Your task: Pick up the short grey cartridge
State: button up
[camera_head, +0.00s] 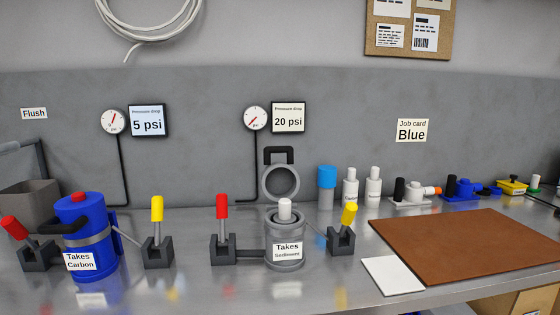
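No thing in view is clearly a short grey cartridge. A short cylinder with a blue top and a grey lower part (326,188) stands upright at the back of the bench, right of centre. Beside it stand two white labelled cartridges, one on the left (350,188) and one on the right (373,187); their print is too small to read surely. A grey housing (284,258) labelled "Takes Sediment" stands at the front centre, with a white rounded piece (284,209) showing at its top. My gripper is not in view.
A blue housing (83,243) labelled "Takes Carbon" has a red cap. Red and yellow valve levers flank both housings. A grey ring with a dark handle (281,184) is behind the grey housing. A brown mat (470,245) and white pad (393,275) lie at right.

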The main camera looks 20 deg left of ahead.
aim_at(285, 216)
jog(key=j+u, duration=0.1)
jog(key=u, duration=0.3)
jog(key=j+u, duration=0.1)
jog(key=u, duration=0.3)
jog(key=j+u, duration=0.1)
jog(key=u, duration=0.7)
